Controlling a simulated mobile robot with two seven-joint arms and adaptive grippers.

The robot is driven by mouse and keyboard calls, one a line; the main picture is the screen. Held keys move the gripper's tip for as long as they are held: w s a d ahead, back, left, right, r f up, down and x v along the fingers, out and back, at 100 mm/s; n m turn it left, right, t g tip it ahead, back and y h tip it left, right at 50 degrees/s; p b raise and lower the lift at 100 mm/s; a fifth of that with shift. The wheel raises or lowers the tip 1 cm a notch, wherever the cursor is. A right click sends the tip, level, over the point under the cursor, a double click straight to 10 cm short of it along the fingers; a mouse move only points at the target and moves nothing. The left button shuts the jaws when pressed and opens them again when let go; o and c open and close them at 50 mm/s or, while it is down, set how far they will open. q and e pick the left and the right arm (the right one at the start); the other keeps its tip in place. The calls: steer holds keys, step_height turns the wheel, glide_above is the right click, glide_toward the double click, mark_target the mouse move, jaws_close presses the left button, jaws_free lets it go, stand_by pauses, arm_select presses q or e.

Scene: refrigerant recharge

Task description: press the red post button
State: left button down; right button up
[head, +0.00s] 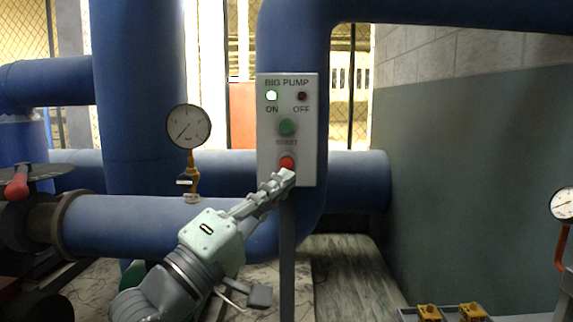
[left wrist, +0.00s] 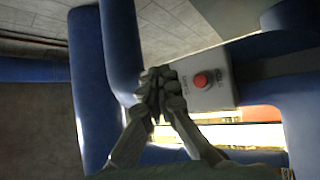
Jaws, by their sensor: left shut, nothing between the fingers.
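The red button (head: 287,162) is the lower button on a pale control box (head: 308,130) marked BIG PUMP, mounted on a post. My left gripper (head: 284,180) is shut and empty, its fingertips just below the red button in the head view. I cannot tell whether they touch the box. In the left wrist view, the red button (left wrist: 201,81) shows to the right of the shut fingertips (left wrist: 160,82), with a visible gap in the picture. My right gripper is not in view.
Above the red button is a green START button (head: 287,127). Blue pipes (head: 140,100) stand behind, with a gauge (head: 188,127) at left. Yellow fittings (head: 472,312) lie at lower right.

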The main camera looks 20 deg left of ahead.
mark_target(287, 163)
arm_select(q)
steer(key=shift+w, duration=0.1)
steer(key=w+a+b, duration=0.1)
steer(key=w+a, duration=0.1)
steer(key=w, duration=0.6)
steer(key=shift+w+a, duration=0.15)
steer(key=shift+a, duration=0.05)
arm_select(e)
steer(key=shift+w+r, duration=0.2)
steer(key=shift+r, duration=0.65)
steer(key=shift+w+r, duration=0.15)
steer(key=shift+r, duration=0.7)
arm_select(q)
steer(key=shift+w, duration=0.1)
steer(key=shift+w+a, duration=0.15)
steer(key=shift+w, duration=0.15)
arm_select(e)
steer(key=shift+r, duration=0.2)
